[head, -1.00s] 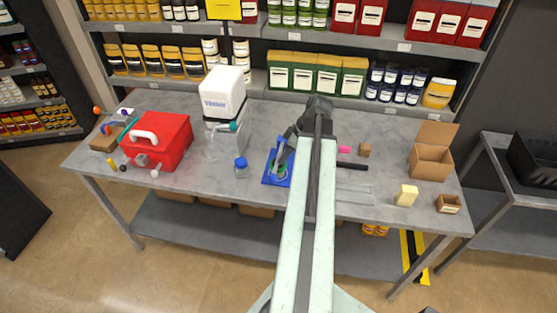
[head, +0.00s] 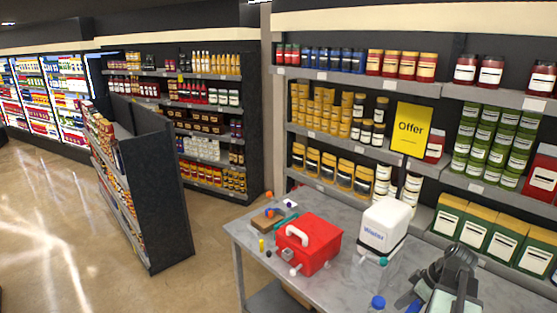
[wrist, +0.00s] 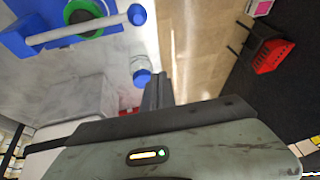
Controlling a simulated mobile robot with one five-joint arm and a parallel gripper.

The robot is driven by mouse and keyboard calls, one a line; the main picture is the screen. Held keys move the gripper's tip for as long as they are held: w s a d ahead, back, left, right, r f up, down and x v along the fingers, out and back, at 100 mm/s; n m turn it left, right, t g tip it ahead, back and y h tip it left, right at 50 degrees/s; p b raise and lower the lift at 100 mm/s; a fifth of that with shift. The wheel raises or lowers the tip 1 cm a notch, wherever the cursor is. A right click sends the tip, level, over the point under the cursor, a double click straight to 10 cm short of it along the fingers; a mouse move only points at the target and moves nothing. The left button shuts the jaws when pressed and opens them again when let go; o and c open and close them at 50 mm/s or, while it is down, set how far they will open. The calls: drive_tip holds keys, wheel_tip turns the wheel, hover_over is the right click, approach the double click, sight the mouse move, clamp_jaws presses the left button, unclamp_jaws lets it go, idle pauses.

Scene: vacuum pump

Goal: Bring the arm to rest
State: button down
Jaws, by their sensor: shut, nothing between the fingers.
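My arm shows at the lower right of the head view, with the dark gripper (head: 452,268) above the right part of the grey table (head: 338,225). In the wrist view my gripper (wrist: 157,80) is shut and empty, its dark fingers together near the middle. The white vacuum pump box (head: 385,225) with a blue label stands on the table, left of the gripper in the head view. A blue-capped bottle (wrist: 141,72) lies just left of the fingers in the wrist view, apart or touching I cannot tell.
A red box with a white handle (head: 309,246) stands left of the pump. A blue fixture with a grey rod (wrist: 70,32) is at the wrist view's upper left. Shelves of jars stand behind the table. Open floor (head: 75,230) lies to the left.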

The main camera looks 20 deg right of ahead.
drive_tip(key=w+a+f+m+g+h+b, duration=0.1)
drive_tip(key=a+f, duration=0.4)
drive_tip(key=a, duration=0.7)
drive_tip(key=w+a+f+m+g+h+b, duration=0.1)
drive_tip(key=w+a+f+m+b, duration=0.2)
drive_tip(key=a, duration=0.9)
drive_tip(key=w+a+f+m+g+h+b, duration=0.1)
drive_tip(key=w+a+f+b, duration=0.5)
drive_tip(key=a, duration=0.6)
drive_tip(key=shift+a+f+m+h+b, duration=0.25)
drive_tip(key=shift+f+m+h+b, duration=0.2)
drive_tip(key=shift+m, duration=0.35)
